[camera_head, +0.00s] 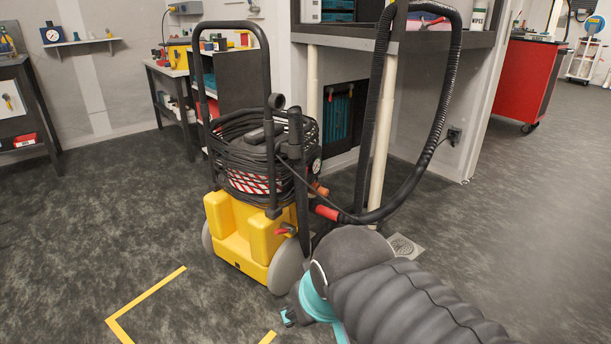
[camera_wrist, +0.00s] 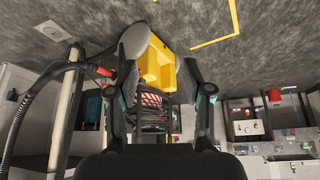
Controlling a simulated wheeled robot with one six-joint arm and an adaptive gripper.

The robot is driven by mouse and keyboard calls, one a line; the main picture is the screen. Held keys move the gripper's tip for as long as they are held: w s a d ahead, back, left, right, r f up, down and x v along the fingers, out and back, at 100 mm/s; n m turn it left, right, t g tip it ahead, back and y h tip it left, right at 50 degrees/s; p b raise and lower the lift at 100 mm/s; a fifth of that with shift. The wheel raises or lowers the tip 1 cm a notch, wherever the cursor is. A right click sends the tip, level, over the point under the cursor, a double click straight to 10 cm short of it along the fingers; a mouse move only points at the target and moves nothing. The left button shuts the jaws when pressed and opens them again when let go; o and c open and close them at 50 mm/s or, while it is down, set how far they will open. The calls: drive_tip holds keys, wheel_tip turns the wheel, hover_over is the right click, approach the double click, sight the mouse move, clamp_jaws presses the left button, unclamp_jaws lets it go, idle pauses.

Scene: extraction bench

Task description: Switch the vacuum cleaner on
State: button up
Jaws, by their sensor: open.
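The wheeled machine with a yellow base (camera_head: 235,232), grey wheels and a tall black handle frame looks like the vacuum cleaner. It stands upright on the floor, left of the middle in the head view. A black cable coil (camera_head: 240,140) hangs on it, with red-and-white stripes behind. A small red part (camera_head: 284,230) shows low on its right side; I cannot make out a power switch. The machine appears upside down in the wrist view (camera_wrist: 152,65). My gripper (camera_wrist: 160,70) is open and empty, its fingers framing the machine from some distance; the head view mostly hides it.
A thick black ribbed hose (camera_head: 445,110) loops at the right of the machine, by a pale post (camera_head: 384,140). A dark bench (camera_head: 345,40) stands behind, a red cabinet (camera_head: 527,78) far right. Yellow floor tape (camera_head: 145,293) lies in front; the floor at left is clear.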

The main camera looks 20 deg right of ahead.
clamp_jaws()
idle(1.1)
